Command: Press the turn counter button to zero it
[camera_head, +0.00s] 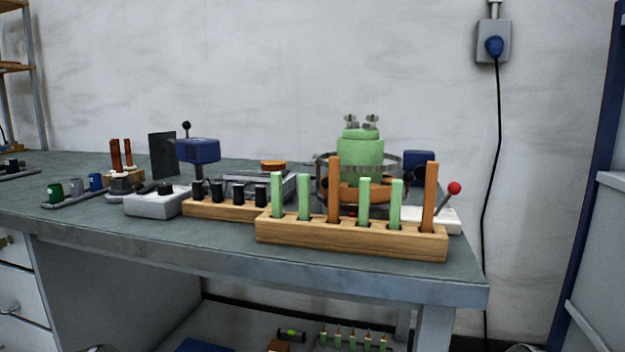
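No part is clearly marked as the turn counter or its button. A pale grey box (158,203) with a black knob (165,188) on top stands left of centre on the workbench. A blue box (198,151) is mounted behind it, beside a thin post with a black ball on top (186,126). A second dark blue box (418,160) is partly hidden behind the wooden rack at the right. I cannot tell which of these carries the counter button. Neither of my grippers can be made out in this view.
A wooden rack (350,242) with green and copper-coloured bars stands at the bench's front right. A smaller rack (230,210) holds black pieces. A green machine (360,155) and a red-knobbed lever (454,188) stand behind. The workbench front strip (150,240) is clear.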

